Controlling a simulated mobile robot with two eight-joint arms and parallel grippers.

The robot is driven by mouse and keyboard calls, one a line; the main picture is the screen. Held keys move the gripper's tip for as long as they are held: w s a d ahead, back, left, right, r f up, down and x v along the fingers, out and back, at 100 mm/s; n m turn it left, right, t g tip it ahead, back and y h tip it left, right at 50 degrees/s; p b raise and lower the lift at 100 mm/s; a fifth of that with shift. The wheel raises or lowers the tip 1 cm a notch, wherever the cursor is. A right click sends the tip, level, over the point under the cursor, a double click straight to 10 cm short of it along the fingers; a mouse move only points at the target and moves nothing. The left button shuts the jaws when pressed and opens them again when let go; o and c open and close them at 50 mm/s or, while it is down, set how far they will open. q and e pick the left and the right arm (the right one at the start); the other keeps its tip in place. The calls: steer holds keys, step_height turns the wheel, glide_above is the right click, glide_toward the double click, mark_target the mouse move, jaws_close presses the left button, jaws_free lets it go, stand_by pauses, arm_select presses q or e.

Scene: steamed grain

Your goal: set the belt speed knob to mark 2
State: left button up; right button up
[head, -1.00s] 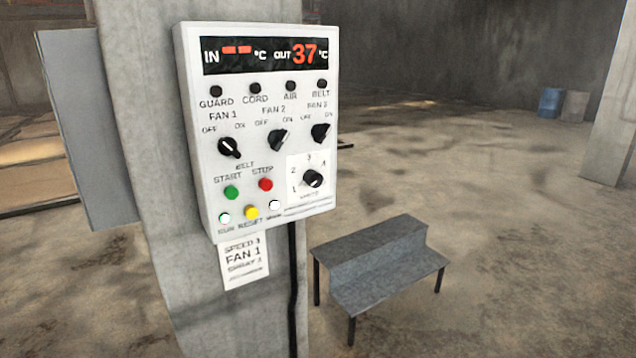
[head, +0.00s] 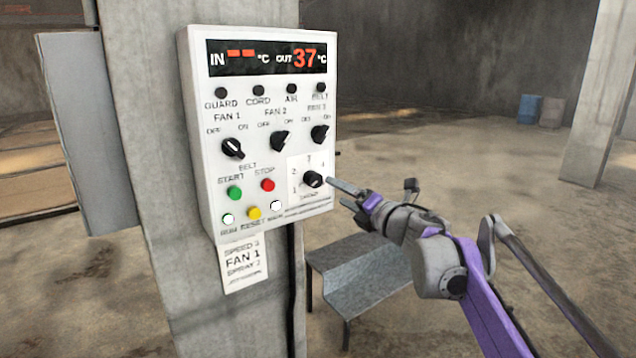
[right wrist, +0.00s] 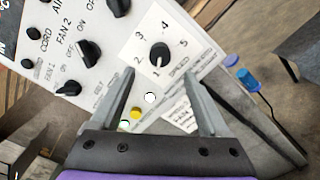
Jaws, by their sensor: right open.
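The belt speed knob (head: 313,179) is a black dial on a white square plate at the lower right of the control panel (head: 215,185). In the right wrist view the knob (right wrist: 159,52) has marks 1 to 5 around it, and its pale pointer line seems to face near mark 1, though it is small. My right gripper (head: 337,191) is just right of the knob in the head view. In the right wrist view my right gripper (right wrist: 159,78) is open and empty, its fingers short of the knob and not touching it. My left gripper is out of view.
Fan knobs (head: 233,148), a green start button (head: 235,193), a red stop button (head: 268,185) and a yellow reset button (head: 254,212) crowd the panel. A paper note (head: 243,265) hangs below on the concrete pillar. A grey step (head: 345,265) stands beneath my right arm.

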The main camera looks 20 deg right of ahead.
mark_target(317, 181)
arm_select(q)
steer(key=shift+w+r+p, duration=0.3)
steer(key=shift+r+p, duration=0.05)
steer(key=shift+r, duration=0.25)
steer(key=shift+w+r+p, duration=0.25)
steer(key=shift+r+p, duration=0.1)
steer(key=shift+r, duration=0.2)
arm_select(e)
steer(key=x, duration=0.9)
steer(key=shift+w, duration=0.15)
steer(key=shift+c, duration=0.3)
jaws_close()
